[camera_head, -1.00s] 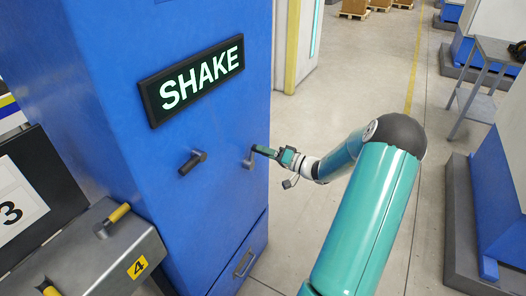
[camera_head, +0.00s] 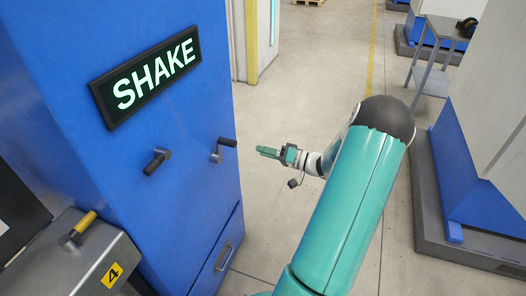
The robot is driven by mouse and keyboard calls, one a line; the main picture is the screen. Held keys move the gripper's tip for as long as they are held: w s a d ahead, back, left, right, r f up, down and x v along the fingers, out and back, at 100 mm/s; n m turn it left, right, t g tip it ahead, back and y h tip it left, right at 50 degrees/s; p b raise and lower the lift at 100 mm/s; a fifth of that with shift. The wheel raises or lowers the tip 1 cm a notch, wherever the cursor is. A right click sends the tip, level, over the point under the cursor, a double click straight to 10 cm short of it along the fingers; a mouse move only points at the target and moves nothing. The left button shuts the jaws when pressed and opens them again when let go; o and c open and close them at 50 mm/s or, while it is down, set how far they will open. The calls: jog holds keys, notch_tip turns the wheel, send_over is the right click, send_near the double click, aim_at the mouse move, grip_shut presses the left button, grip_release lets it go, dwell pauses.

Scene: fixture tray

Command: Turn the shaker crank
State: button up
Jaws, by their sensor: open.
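A blue cabinet (camera_head: 185,185) carries a black sign (camera_head: 145,82) reading "SHAKE" in lit letters. Two small dark cranks stick out of its front below the sign. The left crank (camera_head: 157,161) points down and left.
A grey box (camera_head: 75,262) marked "4" with a yellow-handled lever (camera_head: 78,230) stands at the lower left. A drawer handle (camera_head: 224,257) is low on the cabinet. Open floor (camera_head: 300,75) lies behind my arm. A grey side table (camera_head: 440,60) and blue machine (camera_head: 470,190) stand right.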

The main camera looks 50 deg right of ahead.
jog(key=m, duration=2.2)
send_near(219, 140)
jog(key=x, duration=0.5)
jog(key=f+x, duration=0.1)
jog(key=x, duration=0.1)
jog(key=shift+w+d, duration=0.35)
grip_shut()
